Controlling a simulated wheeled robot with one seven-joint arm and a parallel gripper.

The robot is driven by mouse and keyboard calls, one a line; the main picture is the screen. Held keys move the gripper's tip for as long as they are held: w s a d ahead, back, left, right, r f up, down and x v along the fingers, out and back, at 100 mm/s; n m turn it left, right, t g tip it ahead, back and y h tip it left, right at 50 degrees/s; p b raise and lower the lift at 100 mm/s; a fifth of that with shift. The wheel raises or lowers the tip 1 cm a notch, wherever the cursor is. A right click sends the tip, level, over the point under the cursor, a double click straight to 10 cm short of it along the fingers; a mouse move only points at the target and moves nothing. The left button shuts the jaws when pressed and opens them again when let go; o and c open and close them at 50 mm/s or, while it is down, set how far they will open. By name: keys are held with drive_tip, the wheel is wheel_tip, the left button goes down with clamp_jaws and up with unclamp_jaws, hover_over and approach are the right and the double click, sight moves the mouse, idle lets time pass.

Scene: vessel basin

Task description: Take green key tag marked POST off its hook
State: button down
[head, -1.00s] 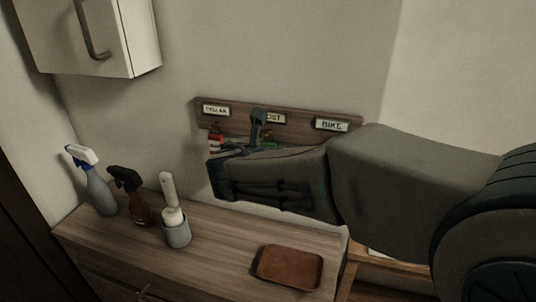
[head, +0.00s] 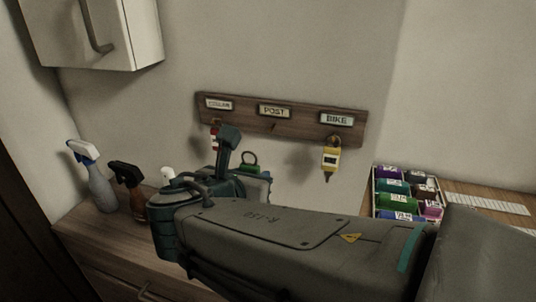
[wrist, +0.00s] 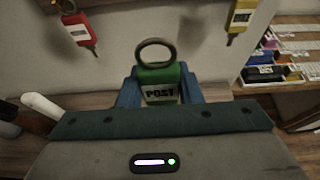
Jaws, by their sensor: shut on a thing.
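The green key tag marked POST (wrist: 159,86) is between the blue fingers of my gripper (wrist: 160,92) in the wrist view, with its ring (wrist: 155,50) standing up above it. My gripper is shut on it. In the head view the tag's green top and ring (head: 249,160) show just past my wrist, below the rack and apart from it. The hook under the POST label (head: 274,111) is bare. The wooden key rack (head: 240,116) is on the wall. The lower part of the tag is hidden in the head view.
A red tag (head: 214,140) hangs under the left label and a yellow tag (head: 331,158) under BIKE. Spray bottles (head: 95,180) stand on the cabinet at left. A box of coloured items (head: 408,190) is at right. My arm hides much of the cabinet top.

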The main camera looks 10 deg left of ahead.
drive_tip(key=shift+p+v, duration=0.6)
drive_tip(key=shift+v, duration=1.95)
drive_tip(key=shift+f, duration=0.15)
drive_tip(key=s+a, duration=0.1)
drive_tip(key=s, duration=0.7)
drive_tip(key=shift+p, duration=0.3)
drive_tip(key=shift+a, duration=0.15)
